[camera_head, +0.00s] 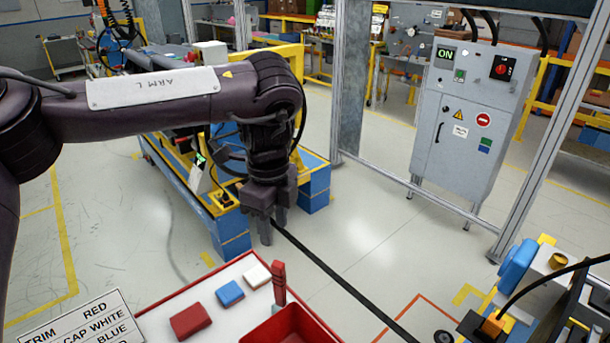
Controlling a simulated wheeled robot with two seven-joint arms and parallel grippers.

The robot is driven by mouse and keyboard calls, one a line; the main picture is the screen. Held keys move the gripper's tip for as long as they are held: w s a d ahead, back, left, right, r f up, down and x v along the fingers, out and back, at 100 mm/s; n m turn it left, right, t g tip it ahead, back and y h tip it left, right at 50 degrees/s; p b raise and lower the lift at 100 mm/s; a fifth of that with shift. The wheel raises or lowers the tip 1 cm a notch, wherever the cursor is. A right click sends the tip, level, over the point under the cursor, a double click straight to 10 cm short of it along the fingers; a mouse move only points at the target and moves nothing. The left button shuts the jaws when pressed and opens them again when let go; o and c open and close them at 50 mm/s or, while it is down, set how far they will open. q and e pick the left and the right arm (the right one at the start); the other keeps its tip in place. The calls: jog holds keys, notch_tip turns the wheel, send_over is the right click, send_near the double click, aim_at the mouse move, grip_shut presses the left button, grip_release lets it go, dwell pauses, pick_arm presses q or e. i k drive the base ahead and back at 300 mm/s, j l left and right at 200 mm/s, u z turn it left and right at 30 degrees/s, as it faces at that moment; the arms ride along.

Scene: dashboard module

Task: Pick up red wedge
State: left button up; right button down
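My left gripper (273,232) hangs at the end of the arm from the left, fingers pointing down. A gap shows between the fingers and nothing is seen in them. It is above and beyond the white tray with a red rim (152,302) in the picture. On the tray lies a flat red block (190,321), at the left of a blue block (230,292) and a white block (257,276). A narrow red upright piece (279,284) stands at the tray's right side. I cannot tell which red piece is the wedge. My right gripper is not in view.
A red bin (290,327) is at the bottom edge beside the blocks. A label sign (80,325) stands at bottom left. A machine with blue and orange parts (520,285) is at bottom right. A grey cabinet (468,125) stands behind. Open floor lies between.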

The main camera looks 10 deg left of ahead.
aim_at(280, 286)
jog(key=k+l, duration=0.2)
jog(key=k, duration=0.3)
jog(key=k+l, duration=0.2)
jog(key=k, duration=0.25)
